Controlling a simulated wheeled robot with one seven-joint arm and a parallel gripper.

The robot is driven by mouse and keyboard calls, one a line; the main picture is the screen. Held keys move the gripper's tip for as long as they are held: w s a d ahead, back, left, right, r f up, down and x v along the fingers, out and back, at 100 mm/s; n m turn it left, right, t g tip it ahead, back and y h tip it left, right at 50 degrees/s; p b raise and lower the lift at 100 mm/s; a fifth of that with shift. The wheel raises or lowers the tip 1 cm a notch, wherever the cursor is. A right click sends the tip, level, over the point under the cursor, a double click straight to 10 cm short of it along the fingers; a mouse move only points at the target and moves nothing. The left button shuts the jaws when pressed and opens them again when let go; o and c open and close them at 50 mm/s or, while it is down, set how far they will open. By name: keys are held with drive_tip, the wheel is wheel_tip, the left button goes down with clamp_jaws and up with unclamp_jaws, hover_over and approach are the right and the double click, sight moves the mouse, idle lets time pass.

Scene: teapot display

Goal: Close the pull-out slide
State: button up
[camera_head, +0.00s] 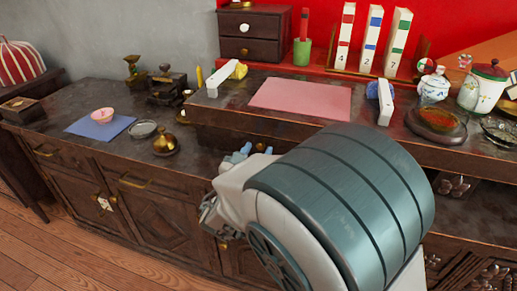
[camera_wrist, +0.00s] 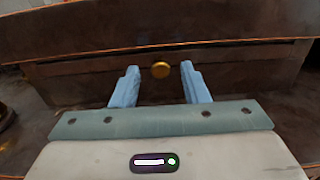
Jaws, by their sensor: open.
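The pull-out slide (camera_wrist: 225,72) is a dark wooden front under a thicker wooden edge in the wrist view. It carries a small round brass knob (camera_wrist: 161,70). My gripper (camera_wrist: 159,74) is open, with its two blue fingers apart on either side of the knob, and nothing is held. I cannot tell whether a finger touches the slide front. In the head view my gripper (camera_head: 238,154) is at the front of the raised wooden section, and my arm hides most of the slide. How far the slide stands out cannot be told.
The raised section (camera_head: 225,122) bears a pink mat (camera_head: 300,98), white blocks and a teapot (camera_head: 433,86). On the lower cabinet top left are a brass bell-shaped object (camera_head: 166,144), a glass dish (camera_head: 143,129) and a pink bowl (camera_head: 103,115) on a blue mat (camera_head: 84,127).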

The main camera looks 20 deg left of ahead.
drive_tip(key=s+p, duration=0.2)
drive_tip(key=s, duration=1)
drive_tip(key=shift+s, duration=0.2)
drive_tip(key=w+d+r+m+g+h+p, duration=0.1)
drive_tip(key=d+r+m+g+h+p, duration=0.3)
drive_tip(key=d, duration=0.5)
drive_tip(key=w+d+r+m+g+h+p, duration=0.1)
drive_tip(key=d+r+m+g+h+p, duration=0.2)
drive_tip(key=d+m, duration=0.45)
drive_tip(key=w+d+r+m+g+h+p, duration=0.1)
drive_tip(key=d+r+m+g+h+p, duration=0.25)
drive_tip(key=d, duration=0.55)
drive_tip(key=s+d+r+m+g+y+p, duration=0.2)
drive_tip(key=s+d+r+m+y+p, duration=0.2)
drive_tip(key=r+m+p, duration=0.3)
drive_tip(key=s+d+r+m+g+y+p, duration=0.2)
drive_tip(key=s+d+r+m+y+p, duration=0.2)
drive_tip(key=m, duration=1)
drive_tip(key=shift+s+r+g+y+p, duration=0.15)
drive_tip(key=shift+r+g+y+p, duration=0.2)
drive_tip(key=shift+r+y+p, duration=1.25)
